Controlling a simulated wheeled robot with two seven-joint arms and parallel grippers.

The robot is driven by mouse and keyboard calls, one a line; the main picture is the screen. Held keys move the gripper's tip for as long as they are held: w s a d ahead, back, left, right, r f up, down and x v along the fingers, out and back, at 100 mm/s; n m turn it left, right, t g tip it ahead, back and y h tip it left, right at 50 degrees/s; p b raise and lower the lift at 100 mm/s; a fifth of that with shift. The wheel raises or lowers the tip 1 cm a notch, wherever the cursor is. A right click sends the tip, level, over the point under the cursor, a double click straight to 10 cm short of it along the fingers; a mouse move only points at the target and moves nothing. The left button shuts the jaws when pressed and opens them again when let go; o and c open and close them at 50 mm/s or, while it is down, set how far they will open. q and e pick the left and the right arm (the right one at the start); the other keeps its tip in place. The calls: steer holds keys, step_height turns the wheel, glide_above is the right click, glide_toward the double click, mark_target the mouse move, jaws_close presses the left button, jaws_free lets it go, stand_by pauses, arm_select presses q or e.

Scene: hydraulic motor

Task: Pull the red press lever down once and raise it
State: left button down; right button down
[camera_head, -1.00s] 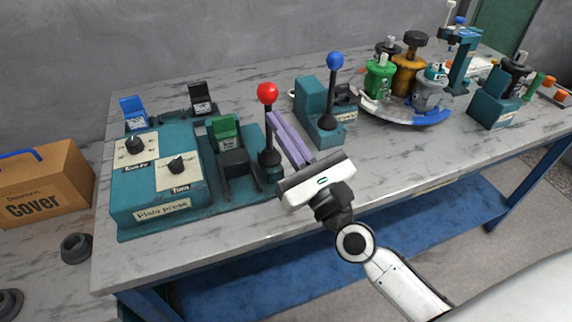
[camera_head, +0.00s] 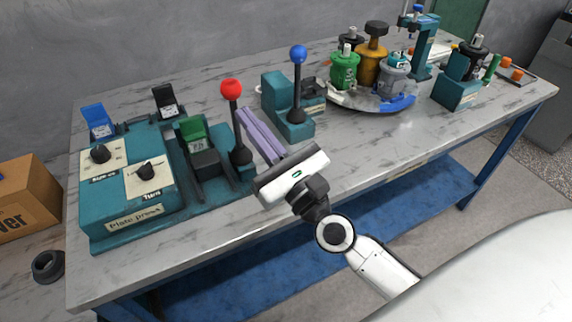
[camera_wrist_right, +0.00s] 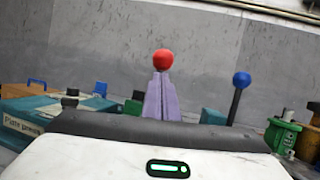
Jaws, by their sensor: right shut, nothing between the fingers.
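The red press lever (camera_head: 235,120) stands upright at the right end of the teal plate press (camera_head: 125,175), with a red ball knob on a black rod. My right gripper (camera_head: 242,112) is shut and empty, its two purple fingers together. In the head view the fingertips are just right of the lever rod, a little below the knob; I cannot tell whether they touch it. In the right wrist view the red knob (camera_wrist_right: 163,60) appears straight above the purple fingertips (camera_wrist_right: 160,75), which hide the rod. My left gripper is not in view.
A teal unit with a blue-knobbed lever (camera_head: 298,90) stands right of the gripper. A round tray (camera_head: 350,102) with several motors is farther right. A cardboard box (camera_head: 25,200) is at the left. The table front beside the gripper is clear.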

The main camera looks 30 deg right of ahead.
steer(key=s+d+b, duration=0.2)
steer(key=s+b, duration=0.1)
steer(key=s, duration=0.9)
steer(key=s+a+f+n+g+y, duration=0.2)
steer(key=a+f+n+g, duration=0.4)
steer(key=n, duration=0.6)
steer(key=s+a+f+n+g+y, duration=0.2)
steer(key=a+f+n+g, duration=0.2)
steer(key=f+n, duration=0.55)
steer(key=s+d+f+n+g+h, duration=0.8)
steer(key=s+d+f+n, duration=0.4)
steer(key=f+n, duration=0.15)
steer(key=w+a+f+t+y+p, duration=0.1)
steer(key=w+a+f+t+y, duration=0.1)
steer(key=w+a+f+t, duration=0.3)
step_height(320, 180, down, 4)
steer(key=shift+a+r+y, duration=0.25)
steer(key=shift+a+y, duration=0.05)
steer(key=shift+a, duration=0.25)
